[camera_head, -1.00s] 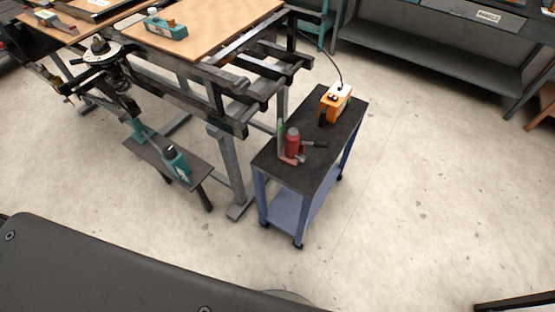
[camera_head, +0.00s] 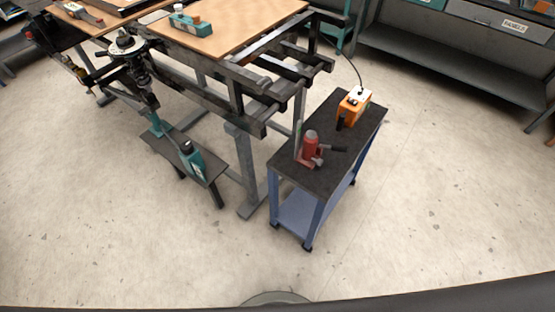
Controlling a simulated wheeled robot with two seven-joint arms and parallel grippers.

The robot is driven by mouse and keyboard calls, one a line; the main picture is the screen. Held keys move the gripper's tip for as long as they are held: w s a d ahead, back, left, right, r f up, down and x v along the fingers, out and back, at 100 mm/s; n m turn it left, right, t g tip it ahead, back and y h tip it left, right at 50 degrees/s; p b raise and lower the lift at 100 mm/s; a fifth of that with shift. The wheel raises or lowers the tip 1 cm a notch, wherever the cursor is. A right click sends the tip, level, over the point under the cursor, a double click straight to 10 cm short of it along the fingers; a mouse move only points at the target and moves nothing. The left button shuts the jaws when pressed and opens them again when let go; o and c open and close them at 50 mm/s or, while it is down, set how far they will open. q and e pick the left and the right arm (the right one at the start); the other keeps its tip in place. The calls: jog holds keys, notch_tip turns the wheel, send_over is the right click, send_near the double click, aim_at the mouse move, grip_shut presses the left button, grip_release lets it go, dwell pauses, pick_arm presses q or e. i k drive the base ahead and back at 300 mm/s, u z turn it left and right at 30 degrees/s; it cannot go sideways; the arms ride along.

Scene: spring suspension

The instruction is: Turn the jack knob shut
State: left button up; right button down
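A small red bottle jack (camera_head: 312,146) stands upright on the black top of a blue cart (camera_head: 286,179), right of centre. A dark handle or socket sticks out from it to the right. Its knob is too small to make out. Neither of my grippers shows in the view.
An orange box with a cable (camera_head: 352,108) sits farther back on the cart. A metal frame workbench (camera_head: 232,100) with wooden tops stands just left of the cart. A low grey bench (camera_head: 178,160) holds a teal bottle (camera_head: 193,158). The floor in front and at right is clear.

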aim_at(319, 162)
jog(key=u, duration=1.35)
jog(key=k, duration=1.2)
jog(key=z, duration=2.25)
jog(key=i, duration=0.5)
jog(key=u, duration=0.15)
